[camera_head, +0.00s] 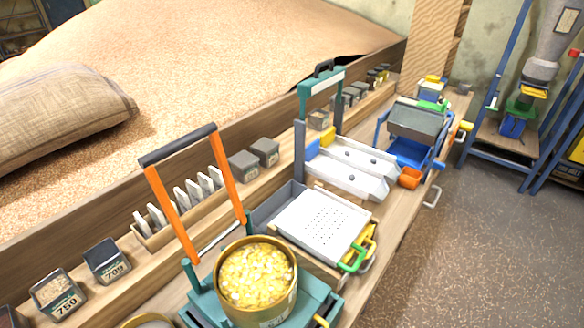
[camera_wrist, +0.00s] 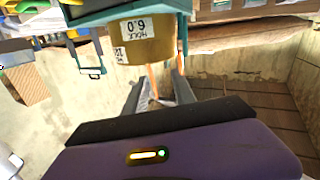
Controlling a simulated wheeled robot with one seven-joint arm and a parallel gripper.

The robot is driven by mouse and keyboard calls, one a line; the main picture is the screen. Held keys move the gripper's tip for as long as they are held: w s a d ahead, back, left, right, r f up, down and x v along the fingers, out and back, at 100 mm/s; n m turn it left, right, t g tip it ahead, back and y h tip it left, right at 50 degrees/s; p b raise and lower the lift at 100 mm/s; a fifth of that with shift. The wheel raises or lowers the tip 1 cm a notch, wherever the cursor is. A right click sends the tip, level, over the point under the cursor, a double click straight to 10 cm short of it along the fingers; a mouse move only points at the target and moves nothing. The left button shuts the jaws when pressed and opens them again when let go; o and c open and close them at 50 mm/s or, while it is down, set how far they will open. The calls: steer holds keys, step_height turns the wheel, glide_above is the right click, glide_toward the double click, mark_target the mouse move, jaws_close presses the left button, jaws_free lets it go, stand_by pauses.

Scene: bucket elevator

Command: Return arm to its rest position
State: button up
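My gripper (camera_wrist: 160,82) shows in the wrist view, with its two grey fingers apart and no object clearly held between them. A thin orange piece shows between the fingers; I cannot tell what it belongs to. The wrist view is upside down. A gold can (camera_wrist: 150,45) with an inverted label appears beyond the fingers, apart from them as far as I can see. In the head view a gold can (camera_head: 257,275) full of yellow pieces stands on a teal base (camera_head: 205,305). My arm and gripper do not show in the head view.
A wooden bench (camera_head: 405,225) carries an orange-sided frame (camera_head: 168,205), a white perforated tray (camera_head: 323,222), metal chutes (camera_head: 350,168) and a blue-framed device (camera_head: 415,130). Small labelled boxes (camera_head: 107,262) line the back. A grain bin (camera_head: 200,60) lies behind. Floor (camera_head: 490,250) at right is clear.

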steer(key=s+d+f+m+h, duration=0.3)
steer(key=s+d, duration=0.4)
steer(key=d, duration=0.4)
steer(key=s+d+f+m+h, duration=0.3)
steer(key=s+d+m+h, duration=0.1)
steer(key=s+d, duration=0.4)
steer(key=d+h, duration=0.1)
steer(key=d, duration=0.1)
steer(key=shift+d+g+h, duration=0.3)
steer(key=shift+d, duration=0.1)
steer(key=shift+f, duration=0.1)
